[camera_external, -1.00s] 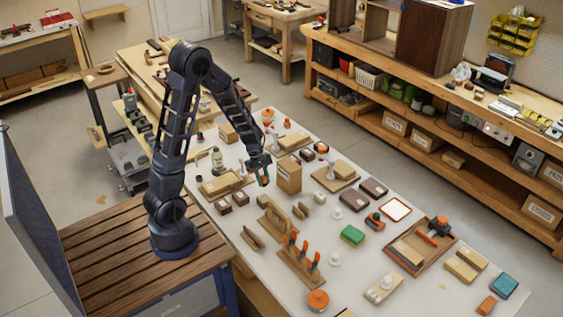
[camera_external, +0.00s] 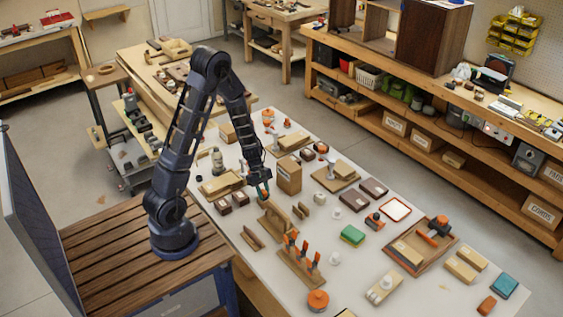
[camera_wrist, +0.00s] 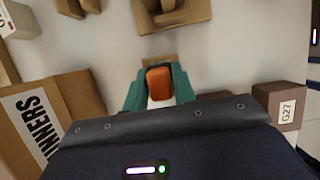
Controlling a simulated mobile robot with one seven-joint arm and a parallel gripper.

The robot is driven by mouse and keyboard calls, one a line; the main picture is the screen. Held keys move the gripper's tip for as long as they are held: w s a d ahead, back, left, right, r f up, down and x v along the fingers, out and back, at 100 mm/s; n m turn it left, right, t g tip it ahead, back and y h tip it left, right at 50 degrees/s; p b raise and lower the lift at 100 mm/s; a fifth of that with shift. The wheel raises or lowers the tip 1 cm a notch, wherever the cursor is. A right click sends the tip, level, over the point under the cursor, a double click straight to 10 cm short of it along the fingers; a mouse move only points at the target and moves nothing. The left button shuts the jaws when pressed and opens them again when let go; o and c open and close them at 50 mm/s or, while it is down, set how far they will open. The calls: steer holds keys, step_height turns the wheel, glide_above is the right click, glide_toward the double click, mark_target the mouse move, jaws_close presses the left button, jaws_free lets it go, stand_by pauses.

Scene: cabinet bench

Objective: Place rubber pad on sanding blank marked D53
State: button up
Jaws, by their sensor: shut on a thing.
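My gripper (camera_external: 262,190) hangs over the white bench, just in front of the tall cardboard box. In the wrist view its teal fingers (camera_wrist: 159,90) are shut on a small rounded orange piece (camera_wrist: 159,80), which looks like the rubber pad. A pale face shows under the orange part. A brown block marked G27 (camera_wrist: 287,107) stands right of the gripper in the wrist view. Other dark brown blocks lie on the bench, a pair near the gripper (camera_external: 223,207) and a larger pair (camera_external: 354,200) to the right. I cannot read D53 on any block.
The cardboard box (camera_external: 288,174), with a label ending in INNERS (camera_wrist: 33,125), stands close beside the gripper. A wooden rack (camera_external: 276,220) is just in front. A clamp stand with orange handles (camera_external: 301,265) lies nearer.

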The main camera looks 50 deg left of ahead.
steer(key=o, duration=1)
steer(key=shift+f, duration=0.15)
steer(key=v, duration=1.2)
steer(key=s+d+r+m+t+y, duration=0.1)
steer(key=s+d+r+m, duration=0.1)
steer(key=s+r+m, duration=0.45)
steer(key=s+d+r+m+t, duration=0.1)
steer(key=d+r+m, duration=0.15)
steer(key=r, duration=0.65)
steer(key=shift+s+d+r+m+t+y, duration=0.15)
steer(key=shift+s+r+m+t+y, duration=0.35)
steer(key=shift+s+r+m, duration=1.45)
steer(key=shift+s+d+r+m+t+y, duration=0.3)
steer(key=shift+s+r+m+y, duration=0.7)
steer(key=shift+s, duration=1.6)
steer(key=shift+s+d+r+m+t+y, duration=0.15)
steer(key=shift+s+r+m+t, duration=0.35)
steer(key=shift+s+r+m, duration=1.4)
steer(key=shift+s+a+r+n, duration=0.1)
steer(key=shift+s+r+n, duration=0.25)
